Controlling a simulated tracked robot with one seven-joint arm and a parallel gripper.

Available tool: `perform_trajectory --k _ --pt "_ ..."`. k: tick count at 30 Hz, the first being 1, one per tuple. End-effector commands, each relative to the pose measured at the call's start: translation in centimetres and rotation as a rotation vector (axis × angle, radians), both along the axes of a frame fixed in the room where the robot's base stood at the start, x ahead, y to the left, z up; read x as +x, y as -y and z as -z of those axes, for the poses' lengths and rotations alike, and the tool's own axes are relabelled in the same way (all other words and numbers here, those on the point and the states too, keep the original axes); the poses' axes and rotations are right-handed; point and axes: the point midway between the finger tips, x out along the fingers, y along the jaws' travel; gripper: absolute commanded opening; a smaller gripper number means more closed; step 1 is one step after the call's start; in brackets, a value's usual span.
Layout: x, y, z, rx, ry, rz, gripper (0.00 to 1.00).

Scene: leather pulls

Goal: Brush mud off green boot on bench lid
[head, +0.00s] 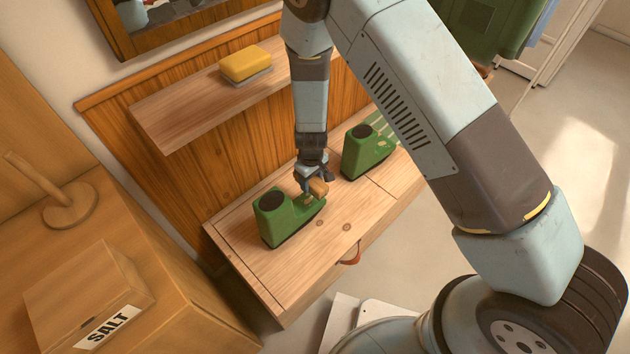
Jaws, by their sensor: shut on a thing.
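Two green boots stand upright on the wooden bench lid (330,245). The left boot (280,222) points its toe to the right, and a small brownish patch shows near that toe. The right boot (360,158) stands farther back and has a pale tan mark on its toe. My gripper (314,176) is shut on a small brown wooden piece, which looks like the brush (319,187). It is held at the left boot's toe. The brush's underside is hidden, and I cannot tell whether it touches the boot.
A shelf (180,115) above the bench holds a yellow sponge-like block (246,64). A SALT box (88,295) and a wooden peg stand (68,204) are at left.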

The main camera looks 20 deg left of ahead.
Motion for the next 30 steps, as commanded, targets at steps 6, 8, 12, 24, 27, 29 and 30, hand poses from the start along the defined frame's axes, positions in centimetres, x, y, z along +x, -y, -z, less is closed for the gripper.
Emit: perform_trajectory --k 6,8,12,24,27,29,30 --pt "0.0 0.0 0.8 0.000 0.001 0.000 0.31" --pt "-0.1 0.0 1.2 -0.001 0.000 0.001 0.31" --pt "-0.1 0.0 2.1 -0.001 0.000 -0.001 0.31" --pt "-0.1 0.0 4.8 0.000 0.000 0.001 0.31" --pt "0.0 0.0 4.8 0.001 0.000 0.001 0.31" --pt "0.0 0.0 4.8 0.001 0.000 0.000 0.31" --pt "0.0 0.0 4.8 0.001 0.000 0.000 0.31"
